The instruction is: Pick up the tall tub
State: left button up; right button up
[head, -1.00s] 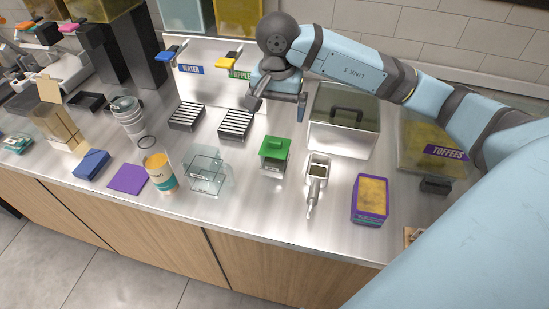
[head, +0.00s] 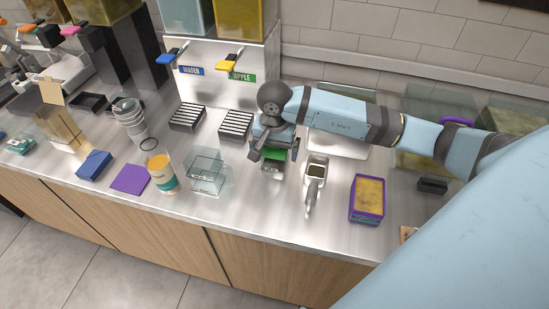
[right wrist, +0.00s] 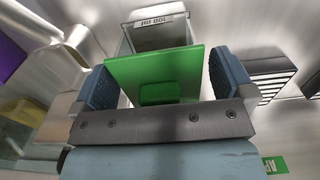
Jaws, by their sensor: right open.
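The green-lidded tub (head: 273,166), which I take as the tall tub, stands upright on the counter. It has a green lid with a raised grip and a clear body. My right gripper (head: 268,146) is over it, partly covering the lid in the head view. In the right wrist view the green lid (right wrist: 155,72) lies between the two open fingers of my right gripper (right wrist: 162,84). A gap shows beside the right finger; contact at the left finger is unclear. My left gripper is not in view.
A metal scoop holder (head: 316,172) stands close right of the tub, and a clear box (head: 207,174) stands to its left. A purple tub with yellow contents (head: 368,197) is farther right. Slatted drip trays (head: 236,124) lie behind left. Bare counter lies in front.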

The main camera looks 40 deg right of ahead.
jog(key=c, duration=1)
